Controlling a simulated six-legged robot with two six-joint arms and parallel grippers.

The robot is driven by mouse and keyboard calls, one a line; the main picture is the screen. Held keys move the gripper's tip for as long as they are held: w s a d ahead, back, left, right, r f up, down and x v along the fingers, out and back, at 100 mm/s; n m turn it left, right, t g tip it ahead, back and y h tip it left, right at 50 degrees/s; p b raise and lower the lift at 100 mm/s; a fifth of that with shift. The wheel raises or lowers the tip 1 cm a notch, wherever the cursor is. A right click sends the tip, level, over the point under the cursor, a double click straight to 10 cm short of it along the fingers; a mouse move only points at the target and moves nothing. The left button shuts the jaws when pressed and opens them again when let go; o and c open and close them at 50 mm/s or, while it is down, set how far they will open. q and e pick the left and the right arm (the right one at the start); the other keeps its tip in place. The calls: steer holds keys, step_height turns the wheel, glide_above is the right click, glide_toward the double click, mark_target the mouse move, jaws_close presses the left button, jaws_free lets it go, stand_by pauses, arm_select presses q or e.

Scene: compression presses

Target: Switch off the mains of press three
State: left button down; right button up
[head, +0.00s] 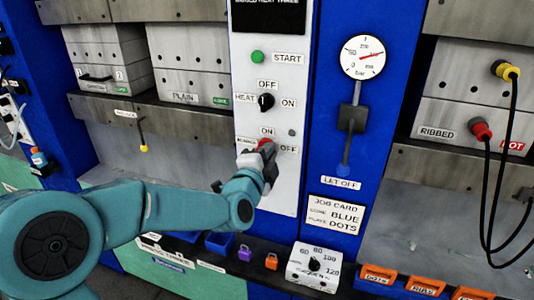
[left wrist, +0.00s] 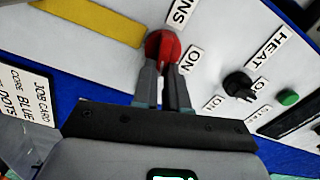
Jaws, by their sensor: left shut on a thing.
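The red mains switch (head: 266,145) is a rotary knob low on the white control panel (head: 240,100), with an ON label above it and an OFF label to its right. My left gripper (head: 258,156) reaches it from below and is shut on it. In the left wrist view the red knob (left wrist: 165,44) sits between the fingertips (left wrist: 163,68). The gripper partly hides the knob and the MAINS label in the head view. Which label the knob points to I cannot tell for sure. My right gripper is not in view.
Above the switch are the black heat knob (head: 266,102) and the green start button (head: 257,56). To the right are a pressure gauge (head: 363,55) and the let-off lever (head: 344,168). Below stands a white timer box (head: 314,266) on the dark ledge. Black cables (head: 486,200) hang at right.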

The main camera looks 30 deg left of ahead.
arm_select(q)
steer(key=shift+f+m, duration=0.25)
steer(key=shift+m, duration=1.15)
steer(key=c, duration=1.2)
jaws_free()
steer(key=shift+o, duration=0.2)
steer(key=b+v, duration=0.4)
steer(key=v, duration=1.2)
